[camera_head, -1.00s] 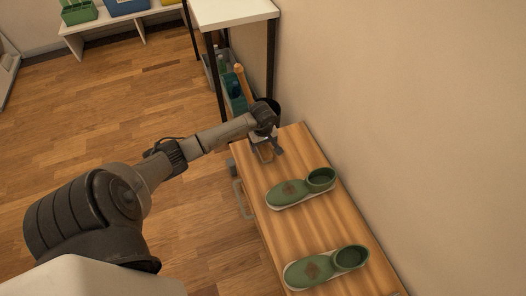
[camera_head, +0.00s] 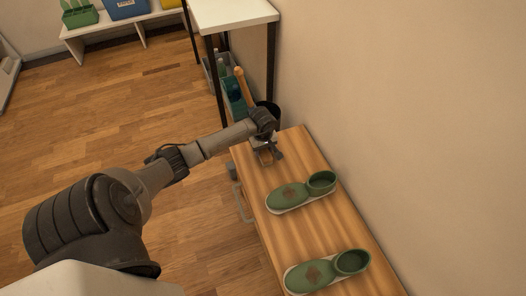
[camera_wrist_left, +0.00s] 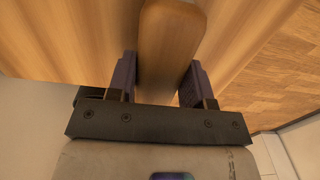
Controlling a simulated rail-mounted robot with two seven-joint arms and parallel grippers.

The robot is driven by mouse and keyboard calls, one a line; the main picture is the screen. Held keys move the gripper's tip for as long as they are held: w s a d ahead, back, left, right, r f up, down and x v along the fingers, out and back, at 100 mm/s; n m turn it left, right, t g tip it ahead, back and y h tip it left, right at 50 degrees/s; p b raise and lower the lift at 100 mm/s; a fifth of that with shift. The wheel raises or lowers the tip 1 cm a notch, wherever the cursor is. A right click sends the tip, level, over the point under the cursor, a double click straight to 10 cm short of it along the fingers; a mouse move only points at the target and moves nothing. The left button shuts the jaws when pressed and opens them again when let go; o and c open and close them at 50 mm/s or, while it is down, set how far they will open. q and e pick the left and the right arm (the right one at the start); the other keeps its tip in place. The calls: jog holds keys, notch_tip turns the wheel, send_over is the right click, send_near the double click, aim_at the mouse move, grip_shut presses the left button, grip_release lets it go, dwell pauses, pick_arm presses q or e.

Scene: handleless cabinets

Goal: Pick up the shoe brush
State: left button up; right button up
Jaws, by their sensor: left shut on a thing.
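My left gripper (camera_head: 268,156) is at the far end of the wooden bench top, close above it. In the left wrist view the shoe brush (camera_wrist_left: 168,45), a rounded wooden piece, lies between the two dark fingers of my left gripper (camera_wrist_left: 160,82). The fingers are shut on it. Its bristles are hidden, and I cannot tell whether it touches the bench. In the head view the brush is mostly hidden by the gripper. My right gripper is not in view.
Two green shoes, a farther one (camera_head: 288,196) and a nearer one (camera_head: 312,272), lie on the bench (camera_head: 285,232) along the wall. A white-topped table (camera_head: 232,14) stands beyond, with a grey crate (camera_head: 213,72) and bottles beneath. Floor to the left is open.

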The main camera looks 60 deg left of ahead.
pick_arm(q)
jog(key=shift+r, duration=0.1)
jog(key=shift+c, duration=0.2)
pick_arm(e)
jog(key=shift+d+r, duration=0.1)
pick_arm(q)
jog(key=shift+r+p, duration=0.45)
jog(key=shift+r, duration=0.1)
jog(key=r+p, duration=0.1)
jog(key=r, duration=0.1)
jog(key=d+r+p, duration=0.1)
jog(key=r, duration=0.1)
jog(key=shift+w+p, duration=0.25)
jog(key=shift+p, duration=0.05)
jog(key=w+d+r+p, duration=0.4)
jog(key=d+r, duration=0.1)
jog(key=d, duration=0.4)
jog(key=shift+w+d+r, duration=0.25)
jog(key=shift+w+r, duration=0.1)
jog(key=shift+w, duration=0.05)
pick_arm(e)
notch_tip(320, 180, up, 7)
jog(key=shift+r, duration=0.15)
